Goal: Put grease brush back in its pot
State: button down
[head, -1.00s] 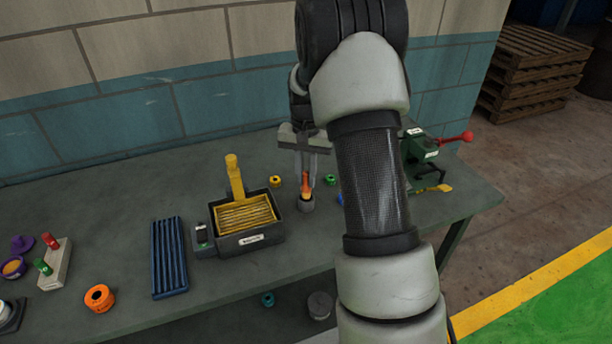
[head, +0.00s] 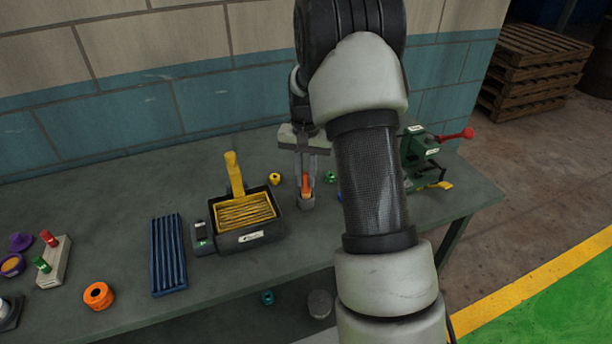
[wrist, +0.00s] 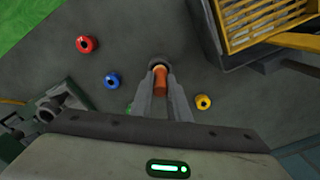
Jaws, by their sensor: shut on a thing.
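The grease brush (head: 306,184) shows as an orange handle, upright between the fingers of my gripper (head: 307,180). My gripper is shut on it and points down. The small grey pot (head: 306,202) stands on the bench directly below, and the brush's lower end is at or inside its mouth; the bristles are hidden. In the wrist view the orange brush handle (wrist: 160,80) lies between the fingertips of my gripper (wrist: 160,95), with the dark rim of the pot (wrist: 161,61) just beyond it.
A black tray (head: 277,230) with a yellow grate and handle stands left of the pot. A yellow ring (head: 275,179) and a green ring (head: 330,177) lie close by. A green machine with a red-knobbed lever (head: 420,150) stands right. Blue (wrist: 111,82) and red (wrist: 87,44) rings show in the wrist view.

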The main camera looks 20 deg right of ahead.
jog(key=shift+f+b, duration=0.6)
jog(key=shift+f, duration=0.6)
dwell(1.5)
dwell(0.4)
jog(key=c, duration=1.6)
grip_release()
notch_tip(320, 180, up, 18)
jog(key=shift+f+p, duration=0.25)
jog(key=shift+p, duration=0.4)
